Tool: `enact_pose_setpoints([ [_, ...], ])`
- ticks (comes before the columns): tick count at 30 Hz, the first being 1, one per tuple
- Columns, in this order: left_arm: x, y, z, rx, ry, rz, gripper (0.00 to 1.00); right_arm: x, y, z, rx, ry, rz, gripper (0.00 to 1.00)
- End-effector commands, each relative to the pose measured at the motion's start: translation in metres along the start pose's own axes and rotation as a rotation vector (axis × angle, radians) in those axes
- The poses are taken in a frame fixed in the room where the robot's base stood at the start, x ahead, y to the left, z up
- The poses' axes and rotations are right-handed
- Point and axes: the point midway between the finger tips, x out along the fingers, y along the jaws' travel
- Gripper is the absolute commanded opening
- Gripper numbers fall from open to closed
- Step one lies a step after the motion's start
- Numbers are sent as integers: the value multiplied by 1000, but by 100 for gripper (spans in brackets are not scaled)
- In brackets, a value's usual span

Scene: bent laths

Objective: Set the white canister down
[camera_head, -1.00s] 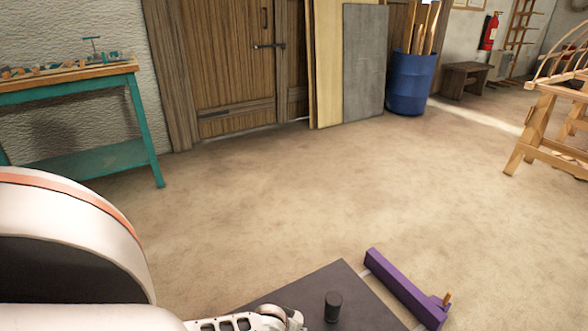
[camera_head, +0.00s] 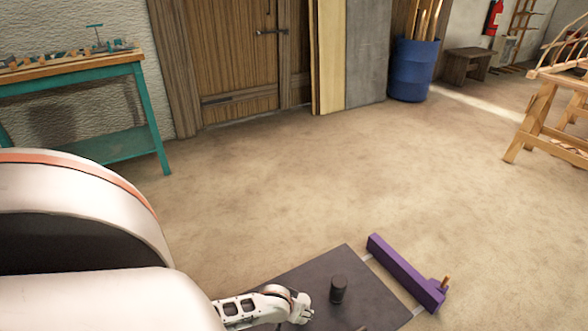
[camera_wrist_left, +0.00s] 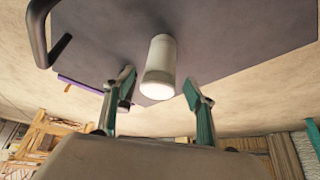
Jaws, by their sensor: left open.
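The white canister (camera_wrist_left: 160,68) stands on a dark board (camera_wrist_left: 240,45) in the left wrist view, which shows the room upside down. My left gripper (camera_wrist_left: 158,79) is open, with a green-padded finger on each side of the canister. Gaps show on both sides; I cannot tell whether the canister is fully between the fingertips or just beyond them. In the head view, a dark-looking cylinder (camera_head: 338,289) stands upright on the board (camera_head: 300,272) at a matching spot, right of my white left arm's end. The fingers are not clear there. My right gripper is not in view.
A purple bar (camera_head: 405,272) lies along the board's right side, with a small wooden peg. A dark bent handle (camera_wrist_left: 40,35) shows in the wrist view. A teal workbench (camera_head: 75,105) stands left, a blue barrel (camera_head: 412,70) at the back. The floor between is open.

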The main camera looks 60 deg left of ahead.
Motion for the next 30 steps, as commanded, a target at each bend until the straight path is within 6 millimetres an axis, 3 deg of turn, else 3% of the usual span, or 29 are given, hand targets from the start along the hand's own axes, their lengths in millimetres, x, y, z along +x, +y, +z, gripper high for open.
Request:
enact_pose_setpoints([
  [1, -18, 4, -12, -5, 15, 8, 56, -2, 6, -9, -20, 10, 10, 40],
  [9, -55, 2, -6, -3, 7, 4, 56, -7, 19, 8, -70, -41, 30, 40],
  [30, -61, 0, 1, 0, -2, -1, 56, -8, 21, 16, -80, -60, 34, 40],
])
